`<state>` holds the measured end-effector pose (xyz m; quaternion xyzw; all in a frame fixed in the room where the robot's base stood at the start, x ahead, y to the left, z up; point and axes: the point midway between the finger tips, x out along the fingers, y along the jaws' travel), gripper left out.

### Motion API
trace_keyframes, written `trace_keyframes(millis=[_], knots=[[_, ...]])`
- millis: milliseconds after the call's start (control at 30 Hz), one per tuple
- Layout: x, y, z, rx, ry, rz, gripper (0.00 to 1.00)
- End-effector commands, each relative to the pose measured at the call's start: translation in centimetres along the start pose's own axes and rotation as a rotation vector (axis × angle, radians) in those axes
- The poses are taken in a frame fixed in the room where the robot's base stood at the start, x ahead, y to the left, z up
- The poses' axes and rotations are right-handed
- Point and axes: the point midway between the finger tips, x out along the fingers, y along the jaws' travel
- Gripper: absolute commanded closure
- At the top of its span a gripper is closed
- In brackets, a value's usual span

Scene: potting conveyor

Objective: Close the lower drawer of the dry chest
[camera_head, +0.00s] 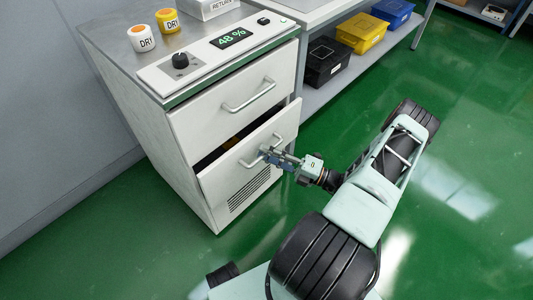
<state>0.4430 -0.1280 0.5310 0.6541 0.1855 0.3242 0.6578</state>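The dry chest (150,140) is a white cabinet with a grey top at the left centre. Its lower drawer (222,182) stands partly out, with a dark gap along its top edge. The upper drawer (215,112) looks shut. The lower drawer's bar handle (252,160) is on the upper part of its front. My gripper (268,153) is at the right end of this handle, touching it or very close. The fingers are too small and overlapped with the handle to tell whether they are open or shut on it.
On the chest top are a white jar (141,39), a yellow jar (168,21), a RETURN box (208,7) and a panel reading 48 % (231,39). A shelf at right holds black (326,62), yellow (361,33) and blue (393,12) bins. Green floor (110,235) in front is clear.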

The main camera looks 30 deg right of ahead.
Motion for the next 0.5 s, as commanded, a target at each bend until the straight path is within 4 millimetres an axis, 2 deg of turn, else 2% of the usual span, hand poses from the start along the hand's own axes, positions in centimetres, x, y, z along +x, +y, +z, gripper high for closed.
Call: trace_keyframes(millis=[300,500], knots=[[0.29,0.01,0.0,0.0,0.0,0.0,0.74],[0.27,0.01,0.0,0.0,0.001,0.0,0.96]])
